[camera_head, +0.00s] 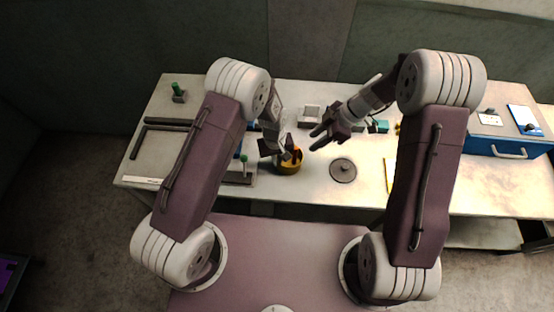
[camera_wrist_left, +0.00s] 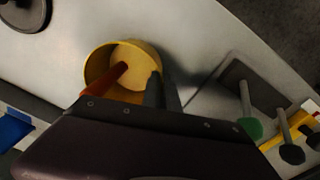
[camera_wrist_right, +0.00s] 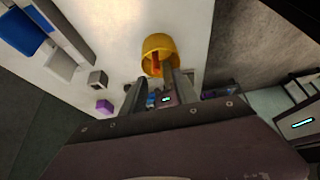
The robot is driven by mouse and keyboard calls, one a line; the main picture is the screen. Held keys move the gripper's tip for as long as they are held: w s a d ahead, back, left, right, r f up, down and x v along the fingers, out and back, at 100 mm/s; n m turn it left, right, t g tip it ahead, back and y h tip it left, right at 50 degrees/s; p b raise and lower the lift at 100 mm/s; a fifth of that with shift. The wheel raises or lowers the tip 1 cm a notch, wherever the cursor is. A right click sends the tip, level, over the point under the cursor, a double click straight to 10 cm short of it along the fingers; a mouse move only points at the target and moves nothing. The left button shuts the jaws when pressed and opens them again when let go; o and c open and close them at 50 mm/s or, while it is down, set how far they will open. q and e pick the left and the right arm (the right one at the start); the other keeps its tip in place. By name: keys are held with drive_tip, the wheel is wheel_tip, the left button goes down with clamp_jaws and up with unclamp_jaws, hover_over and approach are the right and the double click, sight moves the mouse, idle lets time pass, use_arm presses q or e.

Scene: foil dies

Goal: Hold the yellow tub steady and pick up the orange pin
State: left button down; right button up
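The yellow tub (camera_head: 289,168) stands on the table near its middle front. The orange pin (camera_head: 298,155) is inside it; in the left wrist view the pin (camera_wrist_left: 107,79) leans against the wall of the tub (camera_wrist_left: 98,62). My left gripper (camera_head: 278,155) is at the tub's left side. In the left wrist view its fingers (camera_wrist_left: 163,88) are close together, one inside and one outside the tub wall, pinching it. My right gripper (camera_head: 323,135) is open and empty, above and to the right of the tub. The right wrist view shows the tub (camera_wrist_right: 160,42) ahead of its spread fingers (camera_wrist_right: 155,92).
A dark round disc with a knob (camera_head: 343,170) lies right of the tub. A green-topped peg stand (camera_head: 240,175) is close on the left. A blue drawer box (camera_head: 508,146) is at the far right. A pale square block (camera_head: 309,115) sits behind.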

drive_tip(key=shift+c, duration=0.3)
idle(0.4)
drive_tip(key=shift+s+f, duration=0.1)
drive_tip(key=shift+c, duration=0.7)
drive_tip(key=n+t+y, duration=0.6)
drive_tip(key=n+y, duration=0.1)
drive_tip(key=n, duration=2.4)
approach(295, 152)
drive_tip(key=shift+g+h, duration=0.3)
drive_tip(key=x, duration=0.4)
drive_tip(key=shift+w+f, duration=0.25)
drive_tip(key=shift+x, duration=3.15)
drive_tip(key=shift+w+d+r, duration=0.1)
drive_tip(key=shift+w+r, duration=0.05)
clamp_jaws()
